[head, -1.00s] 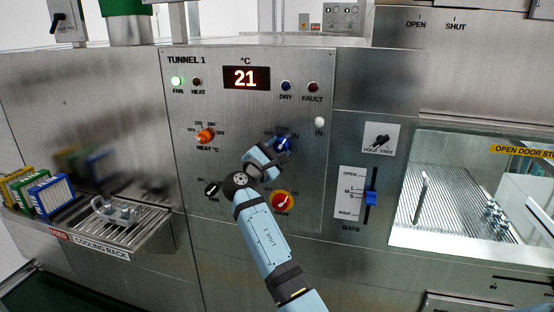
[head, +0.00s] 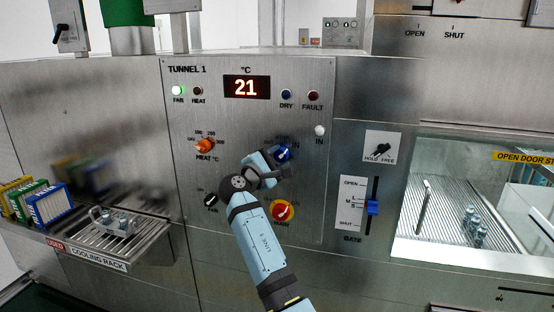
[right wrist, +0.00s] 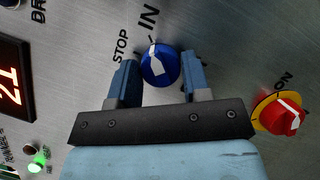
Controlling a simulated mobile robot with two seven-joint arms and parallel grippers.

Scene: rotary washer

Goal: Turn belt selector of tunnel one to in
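The tunnel one panel (head: 240,115) fills the middle of the head view. The blue belt selector knob (head: 281,153) sits on its right half. In the right wrist view the same knob (right wrist: 160,64) has a white pointer aimed towards the IN mark, with STOP to its left. My right gripper (head: 280,168) is at the knob, coming from below left. In the wrist view its two fingers (right wrist: 160,78) stand apart on either side of the knob; I see no clear grip, and contact is unclear. My left gripper is not in view.
A red and yellow knob (head: 282,212) is just below the selector, close to my gripper. An orange heat knob (head: 205,146) and black fan knob (head: 211,200) are to the left. A blue gate slider (head: 373,208) is to the right. The cooling rack (head: 125,236) juts out at left.

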